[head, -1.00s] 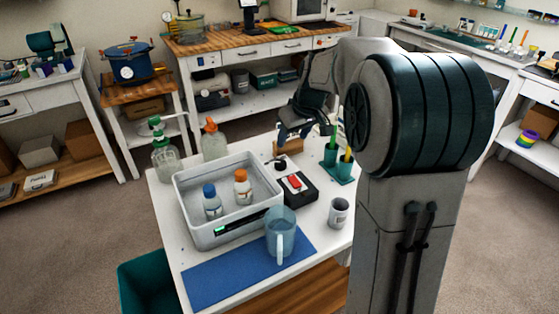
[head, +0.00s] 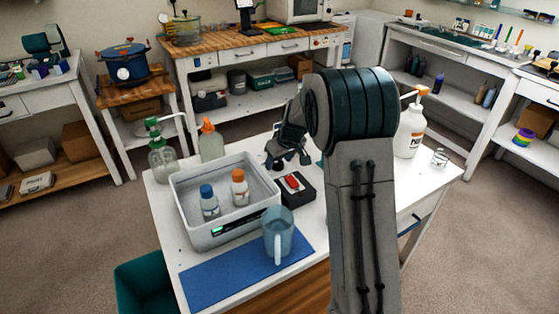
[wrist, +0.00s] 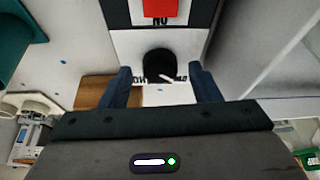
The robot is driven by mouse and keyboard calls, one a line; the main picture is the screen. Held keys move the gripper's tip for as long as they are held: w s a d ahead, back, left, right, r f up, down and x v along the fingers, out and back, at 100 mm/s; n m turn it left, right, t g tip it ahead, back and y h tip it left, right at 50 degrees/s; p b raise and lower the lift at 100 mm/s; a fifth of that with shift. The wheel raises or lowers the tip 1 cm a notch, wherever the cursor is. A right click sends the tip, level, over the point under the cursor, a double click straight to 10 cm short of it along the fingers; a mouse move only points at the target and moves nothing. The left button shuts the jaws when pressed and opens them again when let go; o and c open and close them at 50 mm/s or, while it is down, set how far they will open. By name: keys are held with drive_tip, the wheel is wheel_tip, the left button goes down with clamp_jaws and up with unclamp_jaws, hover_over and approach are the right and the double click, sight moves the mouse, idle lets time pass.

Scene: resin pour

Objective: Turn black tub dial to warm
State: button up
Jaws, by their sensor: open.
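The black dial (wrist: 158,62) is a round knob with a white pointer mark, on a white labelled patch in the wrist view. The pointer slants to the lower right there. Upside-down lettering on both sides is partly covered by the knob. My gripper (wrist: 160,72) is open, with its blue fingers apart on either side of the dial and a gap on each side. In the head view my gripper (head: 285,160) is over the back end of the black box (head: 304,196) and hides the dial. The red switch (head: 292,182) is on this box; it also shows in the wrist view (wrist: 157,8).
The grey tub (head: 186,222) stands left of the box with a blue-capped bottle (head: 209,203) and an orange-capped bottle (head: 239,190) inside. A white pump bottle (head: 408,135) is at right.

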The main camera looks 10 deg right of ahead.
drive_tip(key=shift+w+f, duration=0.1)
drive_tip(key=shift+f, duration=0.1)
drive_tip(key=c, duration=1)
drive_tip(key=shift+a+m, duration=0.1)
drive_tip(key=shift+m, duration=0.2)
drive_tip(key=m+h, duration=0.1)
drive_tip(key=m, duration=0.1)
drive_tip(key=m+h+p, duration=0.1)
drive_tip(key=m, duration=0.1)
drive_tip(key=shift+a+r+p, duration=0.1)
drive_tip(key=shift+a+p, duration=0.1)
drive_tip(key=shift+p, duration=0.1)
drive_tip(key=m+p, duration=0.1)
drive_tip(key=m, duration=0.1)
drive_tip(key=m+h+p, duration=0.1)
drive_tip(key=m, duration=0.2)
drive_tip(key=shift+a+h, duration=0.1)
drive_tip(key=shift+h, duration=0.2)
